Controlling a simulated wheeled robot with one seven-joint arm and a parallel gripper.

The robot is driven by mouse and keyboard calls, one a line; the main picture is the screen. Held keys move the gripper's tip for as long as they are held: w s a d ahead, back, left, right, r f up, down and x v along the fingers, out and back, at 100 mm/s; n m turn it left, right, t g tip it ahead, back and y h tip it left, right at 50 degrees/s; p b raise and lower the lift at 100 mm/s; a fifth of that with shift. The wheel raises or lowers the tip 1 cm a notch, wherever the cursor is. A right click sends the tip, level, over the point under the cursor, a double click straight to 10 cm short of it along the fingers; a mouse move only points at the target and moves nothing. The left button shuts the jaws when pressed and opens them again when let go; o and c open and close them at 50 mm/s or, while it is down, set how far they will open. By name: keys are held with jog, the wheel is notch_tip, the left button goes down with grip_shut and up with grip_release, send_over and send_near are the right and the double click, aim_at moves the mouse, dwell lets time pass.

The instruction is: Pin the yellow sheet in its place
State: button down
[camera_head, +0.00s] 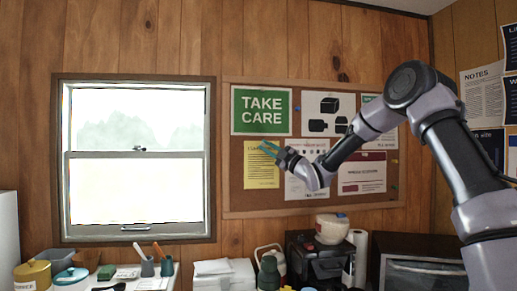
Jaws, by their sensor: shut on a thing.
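The yellow sheet (261,170) is upright against the cork board (233,193), below the green "TAKE CARE" sign (262,110) and left of a white sheet. It looks flat and straight. My gripper (269,148) reaches in from the right, its teal fingertips at the sheet's upper right part. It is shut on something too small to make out. Whether the sheet touches the board and whether a pin is in it cannot be told.
Other papers (362,174) cover the board's right side. A window (136,160) is at left. Below stand a black coffee machine (316,259), a paper towel roll (357,250), a white paper stack (222,272) and a dark oven (420,268). The wall between window and board is clear.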

jog(key=w+a, duration=0.2)
jog(key=w, duration=0.5)
jog(key=shift+w+a, duration=0.15)
jog(key=shift+w, duration=0.15)
jog(key=shift+w+a, duration=0.1)
jog(key=shift+w, duration=0.85)
dwell(3.2)
dwell(0.4)
jog(key=c, duration=0.7)
grip_release()
jog(key=shift+c, duration=0.2)
